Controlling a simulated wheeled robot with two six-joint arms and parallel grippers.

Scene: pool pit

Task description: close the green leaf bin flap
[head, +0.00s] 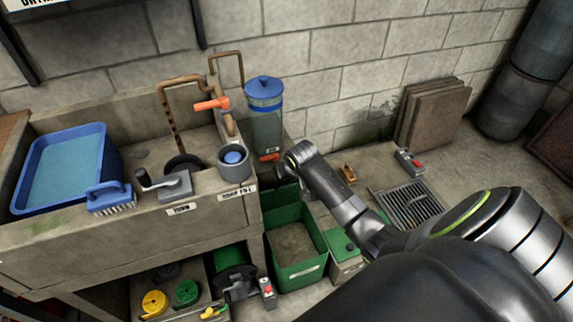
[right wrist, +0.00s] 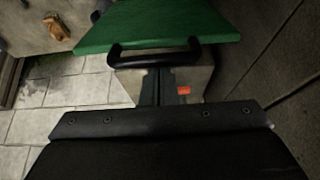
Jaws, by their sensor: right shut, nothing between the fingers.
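The green leaf bin (head: 297,271) stands on the floor right of the concrete sink bench, its top open and its grey-brown inside showing. Its green flap (head: 284,196) appears raised at the back, partly hidden by my right arm. In the right wrist view the flap (right wrist: 165,24) fills the top, with a black bar handle (right wrist: 150,54) along its edge. My right gripper (right wrist: 157,80) is shut and empty, its fingertips close to the handle; I cannot tell whether they touch. In the head view the gripper's fingers are mostly hidden. My left gripper is not in view.
The sink bench (head: 125,250) stands left of the bin, with a blue tub (head: 20,190), a brush and a grey cup on it. A blue-lidded canister (head: 265,125) stands behind. A floor grate (head: 408,203) and leaning boards (head: 432,115) are at right.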

